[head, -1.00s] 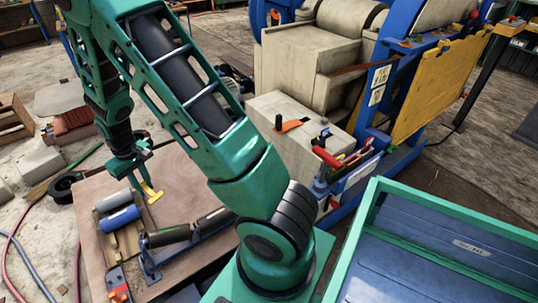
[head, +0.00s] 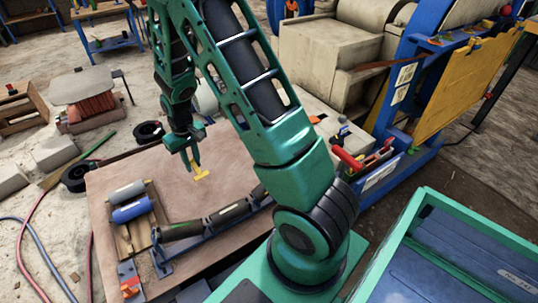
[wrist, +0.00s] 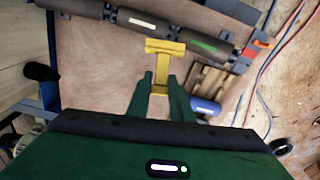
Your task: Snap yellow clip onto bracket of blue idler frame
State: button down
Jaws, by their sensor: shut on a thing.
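The yellow clip (head: 201,174) is T-shaped and is held above the wooden board (head: 185,185). In the wrist view, the fingers of my gripper (wrist: 161,88) are shut on the stem of the clip (wrist: 165,48), with its wide bar pointing away from me. The blue idler frame (head: 220,238) carries dark rollers (head: 195,228) along the near edge of the board. In the wrist view, the rollers (wrist: 140,22) lie beyond the clip, apart from it. The bracket for the clip cannot be clearly made out. My arm hides the right end of the frame in the head view.
A grey roller (head: 125,192) and a blue roller (head: 131,209) lie on a wooden cradle at the board's left. An orange and grey item (head: 130,280) is at the near left corner. The board's middle is bare. The crusher (head: 330,60) stands behind, right.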

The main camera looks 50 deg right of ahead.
jog(key=s+d+f+m+t+h, duration=0.1)
jog(key=s+d+f+m+h, duration=0.25)
jog(key=d+f+m, duration=0.35)
jog(key=s+d+f+m+t+h, duration=0.25)
jog(key=d+f+m+h, duration=0.2)
jog(key=d, duration=0.45)
jog(key=s+d+r+m+g+h, duration=0.4)
jog(key=s+d+m+g+h, duration=0.2)
jog(key=d, duration=0.6)
jog(key=m+g+h, duration=0.2)
jog(key=h, duration=0.1)
jog(key=shift+s, duration=0.15)
jog(key=shift+r, duration=0.1)
jog(key=shift+s+d+f, duration=0.15)
jog(key=shift+d+f, duration=0.3)
jog(key=shift+f, duration=0.4)
jog(key=shift+s+d+f, duration=0.1)
jog(key=shift+d+f, duration=0.3)
jog(key=shift+f, duration=0.45)
jog(key=shift+s+d+f, duration=0.15)
jog(key=shift+d+f, duration=0.3)
jog(key=shift+f, duration=0.4)
jog(key=shift+s+d+f, duration=0.1)
jog(key=shift+d+f, duration=0.25)
jog(key=shift+f, duration=0.35)
jog(key=shift+s+d+f, duration=0.1)
jog(key=shift+d+f, duration=0.25)
jog(key=shift+f, duration=0.3)
